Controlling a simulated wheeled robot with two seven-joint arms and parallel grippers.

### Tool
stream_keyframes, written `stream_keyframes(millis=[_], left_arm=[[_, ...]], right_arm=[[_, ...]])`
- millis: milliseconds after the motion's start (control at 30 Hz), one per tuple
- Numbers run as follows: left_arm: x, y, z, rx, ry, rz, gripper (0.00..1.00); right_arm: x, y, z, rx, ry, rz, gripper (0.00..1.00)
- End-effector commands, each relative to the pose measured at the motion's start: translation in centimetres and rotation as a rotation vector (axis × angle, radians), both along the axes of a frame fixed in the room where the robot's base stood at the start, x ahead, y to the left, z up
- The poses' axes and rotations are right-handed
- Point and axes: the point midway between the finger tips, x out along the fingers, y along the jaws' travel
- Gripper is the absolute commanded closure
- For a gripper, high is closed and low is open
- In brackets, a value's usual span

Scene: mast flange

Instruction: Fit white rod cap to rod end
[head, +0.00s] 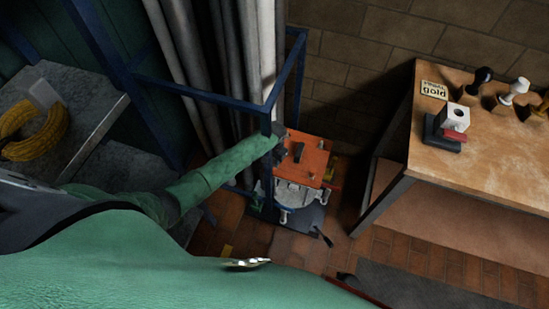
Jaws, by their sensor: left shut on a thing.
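A white-topped cap-like piece (515,89) stands on the wooden table (440,160) at the right, between a black-topped one (482,77) and a darker one at the picture's edge. I take it for the white rod cap. The rod end cannot be made out for certain. My right gripper is not in view.
A white block with a hole (456,116) sits on a dark and red base near a sign (434,90) reading "gold". An orange-topped unit (304,163) stands below my left gripper. A yellow coil (46,140) lies on a grey surface at left. Tall grey pipes (193,65) stand behind.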

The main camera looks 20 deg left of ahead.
Motion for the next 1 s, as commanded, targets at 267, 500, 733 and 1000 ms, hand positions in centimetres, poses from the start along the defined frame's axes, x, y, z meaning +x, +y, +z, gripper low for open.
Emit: stream_keyframes(millis=[267,500,733,1000], left_arm=[[0.0,0.0,-0.6,0.000,0.000,0.000,1.00],[0.0,0.0,-1.1,0.000,-0.001,0.000,1.00],[0.0,0.0,-1.5,0.000,-0.001,0.000,1.00],[0.0,0.0,-1.6,0.000,-0.001,0.000,0.51]], right_arm=[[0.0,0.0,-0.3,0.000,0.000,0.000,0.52],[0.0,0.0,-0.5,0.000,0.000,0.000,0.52],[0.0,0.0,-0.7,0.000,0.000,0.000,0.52],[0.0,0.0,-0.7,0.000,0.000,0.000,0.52]])
